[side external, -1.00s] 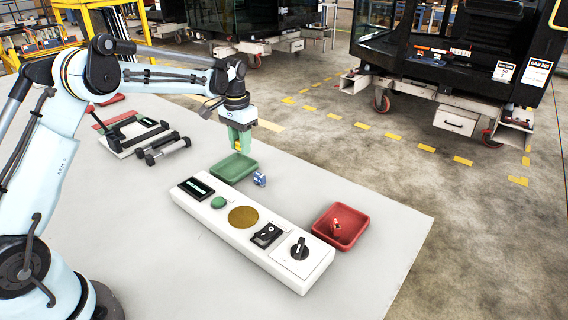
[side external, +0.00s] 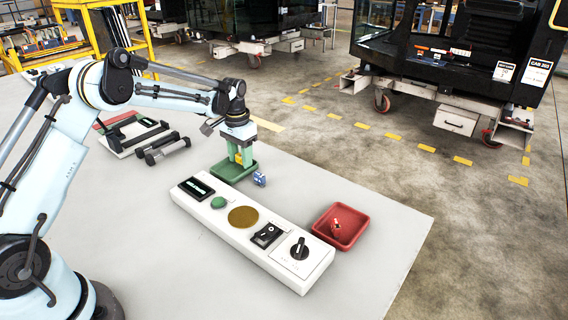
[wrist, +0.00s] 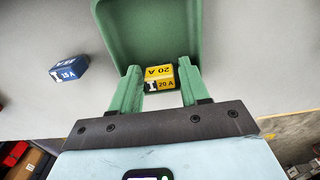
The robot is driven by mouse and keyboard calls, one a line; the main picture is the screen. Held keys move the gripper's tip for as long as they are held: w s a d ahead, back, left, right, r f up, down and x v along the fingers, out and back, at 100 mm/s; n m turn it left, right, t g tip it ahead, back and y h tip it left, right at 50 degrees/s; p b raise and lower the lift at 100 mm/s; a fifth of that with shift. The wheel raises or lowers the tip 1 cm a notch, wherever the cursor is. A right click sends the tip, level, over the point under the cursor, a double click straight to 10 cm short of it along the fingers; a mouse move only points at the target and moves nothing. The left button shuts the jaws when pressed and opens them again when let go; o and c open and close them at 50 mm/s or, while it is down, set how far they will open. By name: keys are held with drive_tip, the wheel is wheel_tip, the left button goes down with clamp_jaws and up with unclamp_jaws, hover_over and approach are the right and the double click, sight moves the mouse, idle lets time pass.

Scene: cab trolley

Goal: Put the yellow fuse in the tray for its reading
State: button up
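The yellow fuse (wrist: 160,78), marked 20 A, is between the two green fingers of my gripper (wrist: 159,82), at their tips. The fingers appear to be shut on it, one on each side. In the side view my gripper (side external: 240,160) points down over the green tray (side external: 229,175), with yellow showing between its fingers. The green tray (wrist: 150,25) also shows in the wrist view behind the fuse. I cannot tell whether the fuse touches the tray floor. The red tray (side external: 343,238) is at the right, with a small red item in it.
A blue fuse (side external: 259,179) marked 15 A lies on the table just right of the green tray. A white tester panel (side external: 216,216) with a display, a brass disc and a knob lies in front. Dark cylinders (side external: 167,150) lie left.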

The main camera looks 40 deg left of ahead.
sight(240, 155)
drive_tip(key=shift+o, duration=0.7)
drive_tip(key=s+d+r+t, duration=0.1)
drive_tip(key=s+d+r, duration=0.1)
drive_tip(key=r, duration=0.6)
drive_tip(key=s+d+r+t, duration=0.1)
drive_tip(key=s+d+r, duration=0.1)
drive_tip(key=r, duration=0.7)
drive_tip(key=s+d+f+t, duration=0.2)
drive_tip(key=s+d, duration=0.2)
drive_tip(key=s, duration=0.5)
drive_tip(key=s+d+f+t, duration=0.2)
drive_tip(key=s+d+t, duration=0.1)
drive_tip(key=s, duration=0.6)
drive_tip(key=shift+d, duration=0.9)
drive_tip(key=shift+s+r, duration=0.1)
